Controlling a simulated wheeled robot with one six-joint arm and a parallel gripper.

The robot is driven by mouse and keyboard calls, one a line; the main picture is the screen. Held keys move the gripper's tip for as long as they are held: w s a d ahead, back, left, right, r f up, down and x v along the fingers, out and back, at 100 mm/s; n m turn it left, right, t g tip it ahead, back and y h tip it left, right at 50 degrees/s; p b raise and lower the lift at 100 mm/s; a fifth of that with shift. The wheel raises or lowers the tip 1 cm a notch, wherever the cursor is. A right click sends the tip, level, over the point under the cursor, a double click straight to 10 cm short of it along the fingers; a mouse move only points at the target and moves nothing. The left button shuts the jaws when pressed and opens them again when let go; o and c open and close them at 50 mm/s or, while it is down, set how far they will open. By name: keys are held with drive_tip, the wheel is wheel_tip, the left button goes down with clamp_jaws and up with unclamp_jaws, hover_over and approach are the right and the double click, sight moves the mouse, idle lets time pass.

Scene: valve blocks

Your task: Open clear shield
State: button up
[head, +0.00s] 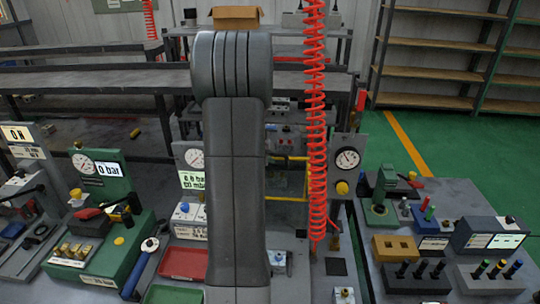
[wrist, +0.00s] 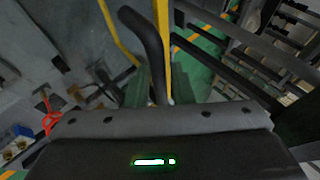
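The clear shield shows in the head view as a yellow-framed panel (head: 292,178), partly hidden behind my arm and a red coiled hose. Its pane is hard to make out. In the wrist view yellow frame bars (wrist: 161,30) run down from the top, with a dark curved handle (wrist: 148,38) beside them. My gripper (wrist: 159,88) shows in the wrist view as two greenish fingers standing apart. The lower end of the handle and a yellow bar lie between or just beyond them; contact cannot be told. In the head view my gripper is hidden behind my arm.
The red coiled hose (head: 315,120) hangs right of my arm. A pressure gauge (head: 347,158) stands right of the shield. Benches with valve blocks (head: 105,215) lie left, and a bench with a green press (head: 385,195) lies right. Green floor is free at the right.

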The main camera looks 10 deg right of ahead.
drive_tip(key=b+v, duration=0.1)
drive_tip(key=v, duration=1.3)
drive_tip(key=shift+w+d, duration=0.1)
drive_tip(key=shift+w, duration=0.05)
drive_tip(key=p+x, duration=0.1)
drive_tip(key=x, duration=1.2)
drive_tip(key=shift+w+d+f, duration=0.1)
drive_tip(key=shift+d+f, duration=0.05)
drive_tip(key=shift+f, duration=0.25)
drive_tip(key=shift+r, duration=0.1)
